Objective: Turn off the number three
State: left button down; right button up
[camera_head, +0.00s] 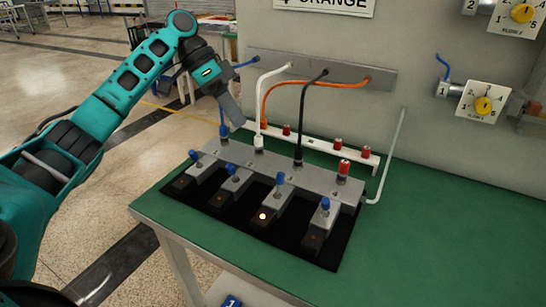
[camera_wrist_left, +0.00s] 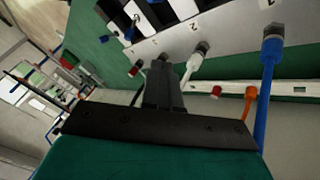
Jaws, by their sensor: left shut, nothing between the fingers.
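A grey metal block (camera_head: 290,174) on the green table carries a row of switch units with blue-tipped levers. The third unit from the left (camera_head: 273,207) has a brightly lit lamp (camera_head: 263,216). The lamps on the other units look dark or dim. In the left wrist view the block (camera_wrist_left: 150,45) shows the numerals 1 and 2 by the blue and white plugs. My left gripper (camera_head: 235,116) is shut and empty, above the back left of the block, near the blue and white cables. Its shut fingers also show in the left wrist view (camera_wrist_left: 164,75). My right gripper is not in view.
Blue, white (camera_head: 260,105), black (camera_head: 301,115) and orange (camera_head: 310,83) cables hang from a grey wall bracket behind the block. A white rail (camera_head: 335,150) with red plugs lies behind. Yellow dials (camera_head: 482,105) are on the right wall. The green table (camera_head: 450,220) is clear at right.

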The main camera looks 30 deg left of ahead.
aim_at(279, 183)
pick_arm(q)
jog(key=b+x, duration=0.1)
jog(key=x, duration=0.8)
jog(key=shift+f, duration=0.1)
jog(key=d, duration=0.1)
jog(key=s+d, duration=0.1)
jog(key=shift+s+d+f, duration=0.15)
jog(key=shift+d, duration=0.15)
jog(key=shift+s+d, duration=0.4)
jog(key=shift+d, duration=0.2)
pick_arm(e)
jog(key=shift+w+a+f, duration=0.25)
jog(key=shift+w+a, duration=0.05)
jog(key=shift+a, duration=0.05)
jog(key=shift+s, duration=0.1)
